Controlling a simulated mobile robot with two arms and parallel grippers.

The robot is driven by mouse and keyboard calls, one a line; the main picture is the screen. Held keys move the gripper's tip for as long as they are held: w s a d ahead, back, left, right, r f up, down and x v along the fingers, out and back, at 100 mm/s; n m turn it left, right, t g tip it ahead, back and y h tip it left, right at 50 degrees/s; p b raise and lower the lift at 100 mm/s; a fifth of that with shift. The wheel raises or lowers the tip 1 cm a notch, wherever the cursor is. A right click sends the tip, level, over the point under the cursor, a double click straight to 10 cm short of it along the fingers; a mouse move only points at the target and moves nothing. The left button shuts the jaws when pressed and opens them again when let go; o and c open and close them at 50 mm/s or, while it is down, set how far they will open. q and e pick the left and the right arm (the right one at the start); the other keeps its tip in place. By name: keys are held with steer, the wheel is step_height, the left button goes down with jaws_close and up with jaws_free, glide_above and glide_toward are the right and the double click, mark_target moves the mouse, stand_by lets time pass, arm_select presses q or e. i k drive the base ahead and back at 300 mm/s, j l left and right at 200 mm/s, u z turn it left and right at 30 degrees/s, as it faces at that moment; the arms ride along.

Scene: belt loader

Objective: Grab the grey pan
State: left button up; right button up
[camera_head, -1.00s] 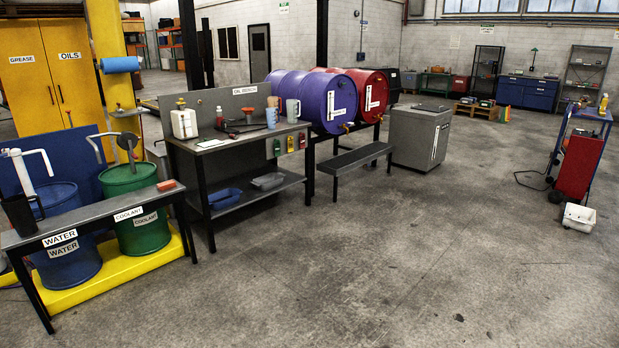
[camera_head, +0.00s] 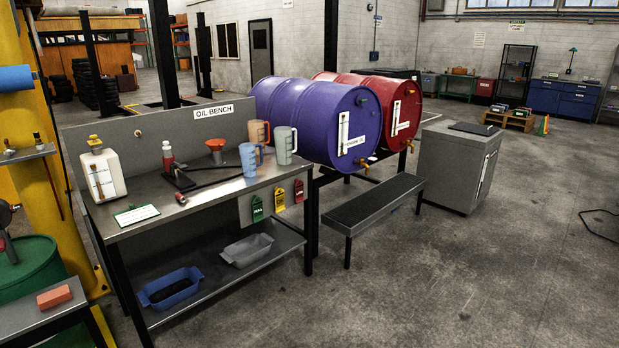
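The grey pan (camera_head: 247,250) sits on the lower shelf of the oil bench (camera_head: 205,190), towards the shelf's right end. It is a shallow open tray with small end handles. A blue pan (camera_head: 170,287) with dark contents lies to its left on the same shelf, apart from it. The bench top is above both pans, but the grey pan shows fully from the front. Neither of my grippers is in view.
The bench top holds a white jug (camera_head: 103,175), a blue pitcher (camera_head: 249,160) and other items. Purple (camera_head: 300,115) and red (camera_head: 385,90) drums lie behind a low dark step (camera_head: 374,205). A grey cabinet (camera_head: 455,165) stands right. The floor in front is clear.

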mark_target(246, 251)
steer(key=i+u, duration=0.1)
steer(key=i, duration=0.4)
steer(key=i+l+u, duration=0.1)
steer(key=i, duration=0.4)
steer(key=i+l+u, duration=0.1)
steer(key=i, duration=0.4)
